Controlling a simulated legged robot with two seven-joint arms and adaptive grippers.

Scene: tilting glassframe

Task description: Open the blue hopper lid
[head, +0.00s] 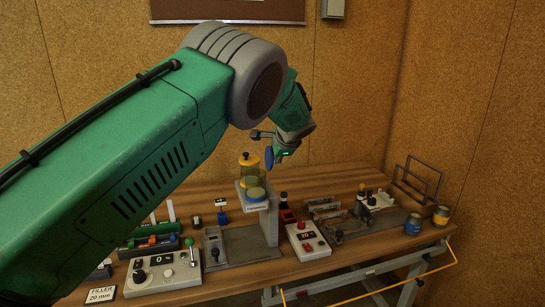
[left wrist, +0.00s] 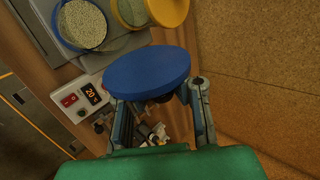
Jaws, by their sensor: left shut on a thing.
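The blue lid (left wrist: 148,72) is a round disc, seen large in the left wrist view. My left gripper (left wrist: 157,97) is shut on it from below in that picture, with the fingertips partly hidden behind the disc. The blue-rimmed hopper (left wrist: 83,25) is at the upper left of the same view, open and filled with pale granules. The lid is off its rim. In the head view the lid (head: 269,158) shows edge-on, tilted, under my left gripper (head: 273,145) and above the grey stand (head: 265,220). My right gripper is in neither view.
Yellow vessels (head: 251,170) stand at the top of the stand, close to the lid; a yellow lid (left wrist: 167,10) shows beside the blue rim. Control boxes (head: 308,241), a lever panel (head: 162,271) and cans (head: 413,224) crowd the wooden bench. Cork walls (head: 355,90) bound it behind and right.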

